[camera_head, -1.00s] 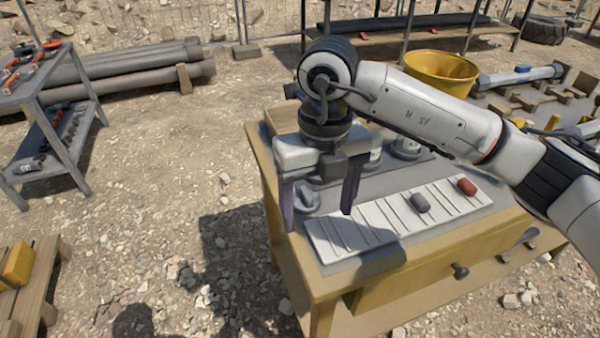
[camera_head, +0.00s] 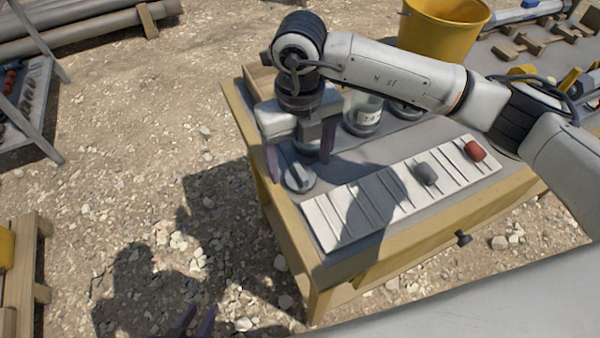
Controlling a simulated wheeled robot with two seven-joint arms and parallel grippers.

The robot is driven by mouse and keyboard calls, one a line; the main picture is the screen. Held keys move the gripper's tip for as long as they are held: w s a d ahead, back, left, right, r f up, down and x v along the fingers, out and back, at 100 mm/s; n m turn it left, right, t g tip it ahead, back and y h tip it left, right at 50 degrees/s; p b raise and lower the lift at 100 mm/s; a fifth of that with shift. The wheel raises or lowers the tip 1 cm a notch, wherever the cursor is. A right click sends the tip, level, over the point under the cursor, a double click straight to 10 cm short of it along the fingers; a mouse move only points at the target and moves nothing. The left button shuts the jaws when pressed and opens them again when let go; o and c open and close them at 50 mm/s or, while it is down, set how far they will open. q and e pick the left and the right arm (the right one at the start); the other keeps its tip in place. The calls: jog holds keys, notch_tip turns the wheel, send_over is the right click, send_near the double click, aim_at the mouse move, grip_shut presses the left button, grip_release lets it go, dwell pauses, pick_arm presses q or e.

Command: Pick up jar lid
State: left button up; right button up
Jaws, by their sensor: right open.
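The jar lid (camera_head: 298,180) looks like a grey disc with a raised ridge. It lies near the left edge of the workbench. My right gripper (camera_head: 300,170) is open, fingers pointing down, one to each side of the lid in the picture; its height over the lid is hard to judge. The lid's far side is partly hidden by the gripper. The fingertips of my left gripper (camera_head: 196,322) show at the bottom edge, apart and empty, over the gravel; the rest of it is out of view.
A labelled glass jar (camera_head: 364,112) stands just behind and right of my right gripper. A white slatted tray (camera_head: 340,215) with a grey and a red piece lies in front. A yellow bucket (camera_head: 440,30) stands at the back.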

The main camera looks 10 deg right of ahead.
aim_at(300, 170)
notch_tip(300, 170, down, 3)
jog(key=shift+f, duration=0.2)
jog(key=c, duration=1.1)
jog(key=shift+r, duration=0.15)
